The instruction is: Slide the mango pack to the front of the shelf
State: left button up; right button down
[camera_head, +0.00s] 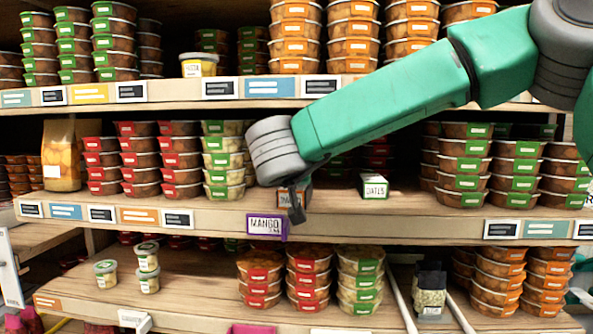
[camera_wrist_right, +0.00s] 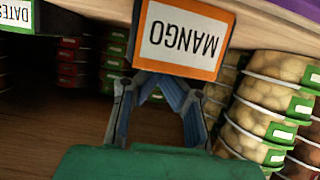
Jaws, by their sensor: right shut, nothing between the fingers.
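The mango pack (camera_head: 284,198) is a small box with an orange-edged label, standing near the shelf front in the head view. In the right wrist view the mango pack (camera_wrist_right: 180,40) is upside down at the top centre, its MANGO label facing the camera. My right gripper (camera_head: 297,208) reaches down at the pack, a dark finger covering part of it. In the right wrist view the label hides the fingertips, and two blue-grey finger links show below it. The gripper is shut with nothing between the fingers. I cannot tell whether it touches the pack. My left gripper is not in view.
A purple-edged MANGO tag (camera_head: 265,225) hangs on the shelf edge below the pack. The DATES pack (camera_head: 374,187) stands to its right with bare shelf around it. Stacked green-labelled tubs (camera_head: 223,160) stand close on the left. An upper shelf (camera_head: 180,92) runs above.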

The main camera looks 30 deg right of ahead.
jog(key=shift+w, duration=0.15)
jog(key=shift+w+d+r, duration=0.1)
jog(key=shift+d, duration=0.05)
jog(key=shift+d+r+p, duration=0.1)
jog(key=shift+p, duration=0.7)
jog(key=s+a, duration=0.2)
jog(key=s, duration=0.1)
jog(key=s+a+b, duration=0.1)
jog(key=s+a, duration=0.1)
jog(key=s, duration=0.1)
jog(key=s+a+b, duration=0.1)
jog(key=s+a, duration=0.1)
jog(key=s, duration=0.1)
jog(key=shift+s+a+r, duration=0.1)
jog(key=shift+a, duration=0.1)
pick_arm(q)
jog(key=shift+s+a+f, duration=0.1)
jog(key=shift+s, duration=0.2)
pick_arm(e)
jog(key=shift+s, duration=0.8)
